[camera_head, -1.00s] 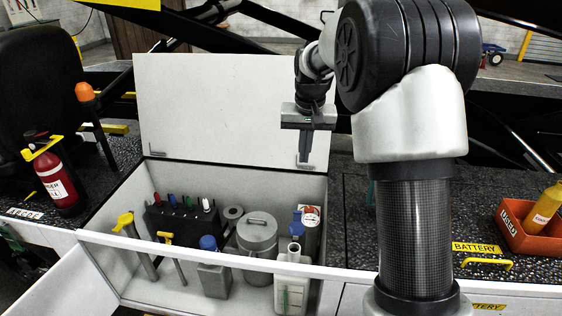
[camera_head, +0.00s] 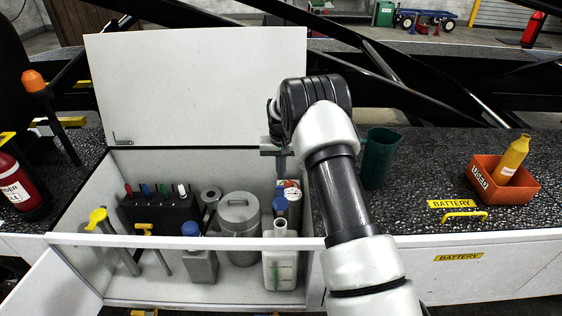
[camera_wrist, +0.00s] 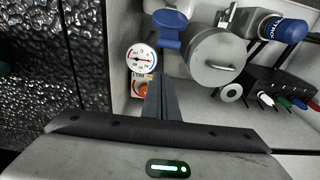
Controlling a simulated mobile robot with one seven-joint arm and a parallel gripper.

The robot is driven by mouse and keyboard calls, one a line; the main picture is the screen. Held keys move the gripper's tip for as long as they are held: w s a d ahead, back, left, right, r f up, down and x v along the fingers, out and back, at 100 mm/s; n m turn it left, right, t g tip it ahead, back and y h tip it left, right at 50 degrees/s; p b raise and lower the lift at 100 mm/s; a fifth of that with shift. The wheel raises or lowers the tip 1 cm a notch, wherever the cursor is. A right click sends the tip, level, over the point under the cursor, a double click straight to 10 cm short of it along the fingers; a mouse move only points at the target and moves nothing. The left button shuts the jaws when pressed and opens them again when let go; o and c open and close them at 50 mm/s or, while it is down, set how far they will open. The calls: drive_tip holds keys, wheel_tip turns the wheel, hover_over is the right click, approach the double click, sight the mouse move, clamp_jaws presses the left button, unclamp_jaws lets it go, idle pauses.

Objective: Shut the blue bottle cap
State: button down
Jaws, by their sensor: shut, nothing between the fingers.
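The white bottle (camera_head: 281,270) stands in the front right of the open box. Its blue cap (camera_head: 281,204) stands up behind the open neck, swung open. In the wrist view the blue cap (camera_wrist: 170,30) is near the top, beyond the fingertips, with a bit of the white bottle (camera_wrist: 158,5) above it. My gripper (camera_head: 281,172) points down over the back right of the box, above and behind the cap, partly hidden by my arm. In the wrist view my gripper (camera_wrist: 161,78) has its fingers together, empty and apart from the cap.
A round gauge (camera_wrist: 141,58) is close to my fingertips. A grey lidded can (camera_head: 239,220), a grey bottle with another blue cap (camera_head: 192,229) and a dark block with coloured plugs (camera_head: 160,212) fill the box. The raised lid (camera_head: 195,90) stands behind. A green jug (camera_head: 380,158) is at right.

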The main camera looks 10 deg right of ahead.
sight(280, 198)
drive_tip(key=s, duration=0.2)
drive_tip(key=s+r, duration=0.1)
drive_tip(key=shift+s+a, duration=0.35)
drive_tip(key=shift+a, duration=0.05)
drive_tip(key=shift+s, duration=0.1)
